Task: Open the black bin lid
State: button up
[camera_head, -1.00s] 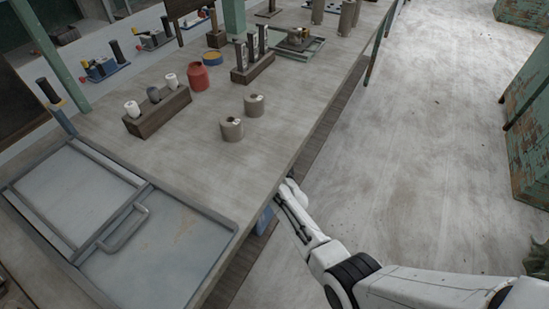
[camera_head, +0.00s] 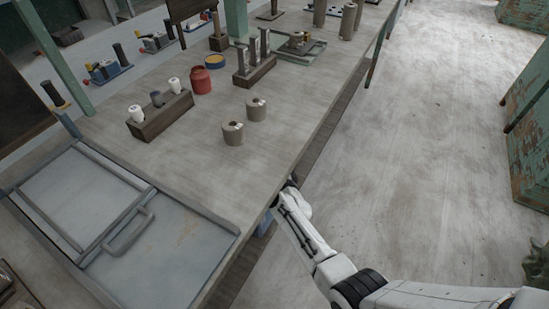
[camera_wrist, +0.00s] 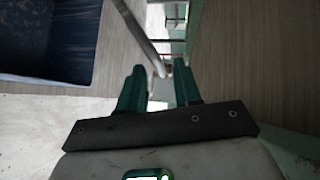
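My gripper (camera_wrist: 160,85) shows in the wrist view with its two green fingers apart. A grey bar (camera_wrist: 140,38) slants down from the top, and its lower end reaches the space near the fingertips. I cannot tell whether it touches a finger. A dark blue, box-like thing (camera_wrist: 48,40) with a grey rim fills the upper left of the wrist view. I cannot tell whether it is the black bin, and no black lid is clearly seen. In the head view my arm reaches to the table's right edge, and the gripper is hidden there.
The long table (camera_head: 200,155) carries two grey clay cylinders (camera_head: 233,133), a red jar (camera_head: 200,80), wooden holders (camera_head: 160,118) and a metal-framed panel with a handle (camera_head: 160,250). A blue thing (camera_head: 264,223) shows under its edge. The floor (camera_head: 420,150) to the right is clear.

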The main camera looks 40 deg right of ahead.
jog(key=p+v, duration=0.3)
jog(key=v, duration=0.5)
jog(key=shift+p, duration=0.3)
